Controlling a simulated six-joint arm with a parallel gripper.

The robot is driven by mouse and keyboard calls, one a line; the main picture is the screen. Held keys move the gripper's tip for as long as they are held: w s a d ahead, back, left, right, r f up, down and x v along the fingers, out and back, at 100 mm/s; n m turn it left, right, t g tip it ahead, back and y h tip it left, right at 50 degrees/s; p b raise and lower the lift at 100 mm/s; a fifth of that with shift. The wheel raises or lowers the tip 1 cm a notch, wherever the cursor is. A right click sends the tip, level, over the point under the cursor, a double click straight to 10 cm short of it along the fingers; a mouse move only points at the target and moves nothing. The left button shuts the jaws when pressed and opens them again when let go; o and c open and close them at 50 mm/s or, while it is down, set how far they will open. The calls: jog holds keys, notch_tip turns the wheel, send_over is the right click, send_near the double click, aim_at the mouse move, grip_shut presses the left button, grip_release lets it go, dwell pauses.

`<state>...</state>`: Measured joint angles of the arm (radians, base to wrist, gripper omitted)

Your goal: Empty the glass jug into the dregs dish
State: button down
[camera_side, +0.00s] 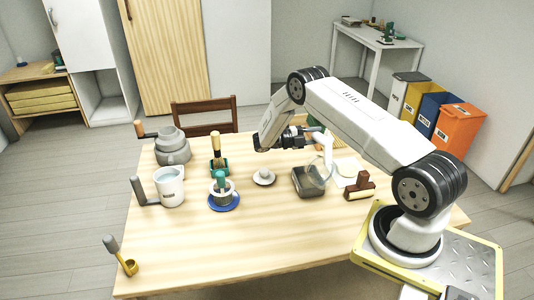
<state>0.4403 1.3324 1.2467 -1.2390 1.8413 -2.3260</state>
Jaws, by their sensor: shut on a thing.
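The glass jug (317,172) is a clear, see-through vessel, and it appears tipped over the right part of a dark grey square dish (303,188), which I take for the dregs dish. My gripper (311,138) comes in from the left above the dish and is shut on the jug, seemingly at the white part at its upper end. The exact grip is too small to make out. I cannot tell whether liquid is in the jug or running out. The jug covers part of the dish.
A small white cup on a saucer (264,182) stands left of the dish. A brown-handled block (360,187) lies to its right. A blue saucer with a pot (223,200), a white jug (171,188) and a grey grinder (172,150) stand further left.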

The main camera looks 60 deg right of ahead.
jog(key=shift+w+d+f+n+h, duration=0.15)
jog(key=shift+w+d+f+n, duration=0.1)
jog(key=shift+w+d+n, duration=0.45)
jog(key=shift+w+d+f+n+h, duration=0.15)
jog(key=shift+w+d+f+n, duration=0.15)
jog(key=shift+w+n, duration=0.45)
dwell(2.8)
jog(key=shift+w+d+f+n+h, duration=0.15)
jog(key=shift+w+d+f+n, duration=0.1)
jog(key=shift+w+d+n, duration=0.15)
jog(key=shift+w+d+f+n+h, duration=0.15)
jog(key=shift+w+d+f+n, duration=0.15)
jog(key=shift+w, duration=0.2)
dwell(2.8)
